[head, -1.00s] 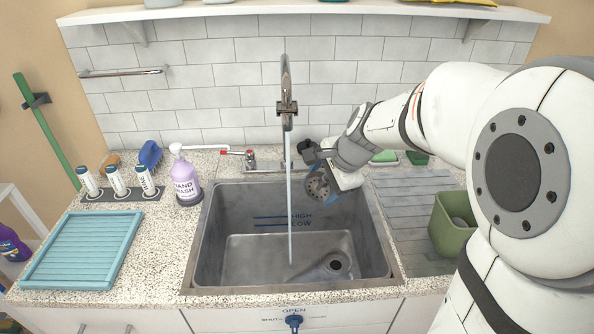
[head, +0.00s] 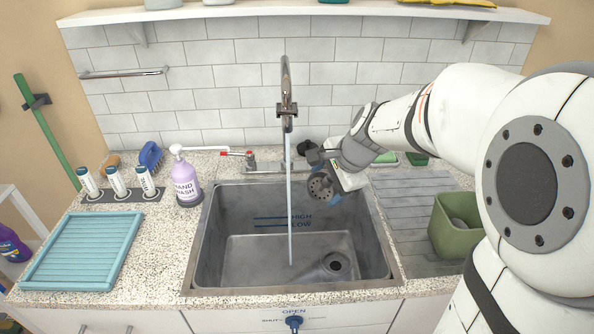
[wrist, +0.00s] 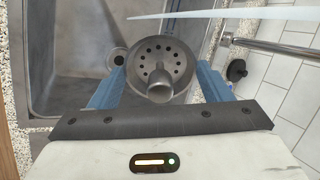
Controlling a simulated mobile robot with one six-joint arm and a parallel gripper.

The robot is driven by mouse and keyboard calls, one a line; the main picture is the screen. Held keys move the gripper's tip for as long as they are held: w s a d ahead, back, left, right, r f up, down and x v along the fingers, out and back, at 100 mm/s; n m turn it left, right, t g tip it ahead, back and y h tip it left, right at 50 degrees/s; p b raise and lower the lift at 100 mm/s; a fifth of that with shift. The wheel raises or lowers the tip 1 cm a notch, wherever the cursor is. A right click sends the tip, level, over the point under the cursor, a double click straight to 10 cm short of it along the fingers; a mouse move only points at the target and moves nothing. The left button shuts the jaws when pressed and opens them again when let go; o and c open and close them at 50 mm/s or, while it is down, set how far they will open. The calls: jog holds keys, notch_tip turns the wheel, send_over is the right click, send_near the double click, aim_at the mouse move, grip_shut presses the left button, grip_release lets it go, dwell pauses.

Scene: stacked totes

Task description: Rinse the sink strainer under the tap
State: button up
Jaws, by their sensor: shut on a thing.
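The sink strainer (head: 322,187) is a round grey metal disc with holes and a central knob. My gripper (head: 331,180) is shut on it and holds it tilted above the right rear part of the sink (head: 208,255). In the wrist view the strainer (wrist: 158,62) sits between the two blue fingers, knob toward the camera. The tap (head: 287,95) is running, and its thin water stream (head: 290,215) falls into the sink to the left of the strainer. The stream (wrist: 225,15) crosses beyond the strainer in the wrist view. The strainer and stream look apart.
The drain opening (head: 336,264) is uncovered at the basin's right front. A hand-wash bottle (head: 186,180) and a teal rack (head: 82,250) stand left. A green bin (head: 452,238) stands right. The basin's middle is free.

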jog(key=shift+s+d+r+p, duration=0.4)
jog(key=shift+s+d+r, duration=0.25)
jog(key=shift+s+r, duration=0.2)
jog(key=shift+s+d+r+p, duration=0.35)
jog(key=shift+s+d+r, duration=0.25)
jog(key=shift+s+r, duration=0.25)
jog(key=shift+f, duration=0.1)
